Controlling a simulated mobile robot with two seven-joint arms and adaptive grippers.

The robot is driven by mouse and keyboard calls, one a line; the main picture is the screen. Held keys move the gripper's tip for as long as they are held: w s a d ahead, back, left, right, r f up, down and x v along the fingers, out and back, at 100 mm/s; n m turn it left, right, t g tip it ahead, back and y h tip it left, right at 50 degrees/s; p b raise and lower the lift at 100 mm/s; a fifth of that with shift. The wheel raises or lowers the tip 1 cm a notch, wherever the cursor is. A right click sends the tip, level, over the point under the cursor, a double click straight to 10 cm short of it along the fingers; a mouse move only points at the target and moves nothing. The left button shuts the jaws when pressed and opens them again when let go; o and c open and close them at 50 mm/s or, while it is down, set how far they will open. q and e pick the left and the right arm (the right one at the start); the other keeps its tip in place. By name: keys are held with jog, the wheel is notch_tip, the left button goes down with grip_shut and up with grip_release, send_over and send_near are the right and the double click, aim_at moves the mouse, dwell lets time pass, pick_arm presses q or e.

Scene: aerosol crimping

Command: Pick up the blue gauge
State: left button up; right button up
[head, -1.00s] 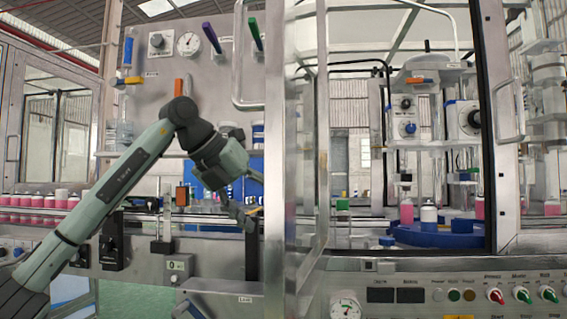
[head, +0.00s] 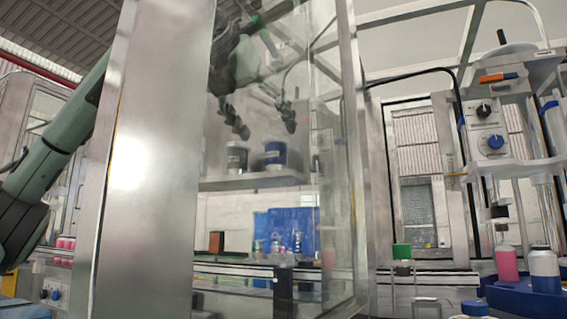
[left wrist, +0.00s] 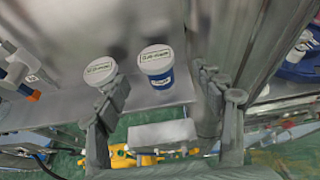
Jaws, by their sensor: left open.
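My left gripper (head: 263,122) shows through a clear panel in the head view, fingers spread and pointing down above a shelf. A second white-lidded jar (left wrist: 100,71) is partly hidden behind the left finger. I cannot tell which thing is the blue gauge. My right gripper is not in view.
The shelf (head: 215,185) bears the jars. A wide metal post (head: 150,150) and a clear panel stand in front of my left arm.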

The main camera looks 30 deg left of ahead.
pick_arm(q)
jog(key=x, duration=0.6)
jog(key=shift+w+a+f, duration=0.1)
jog(key=shift+w+a, duration=0.05)
jog(key=shift+a, duration=0.1)
jog(key=shift+c, duration=0.4)
jog(key=c, duration=1.3)
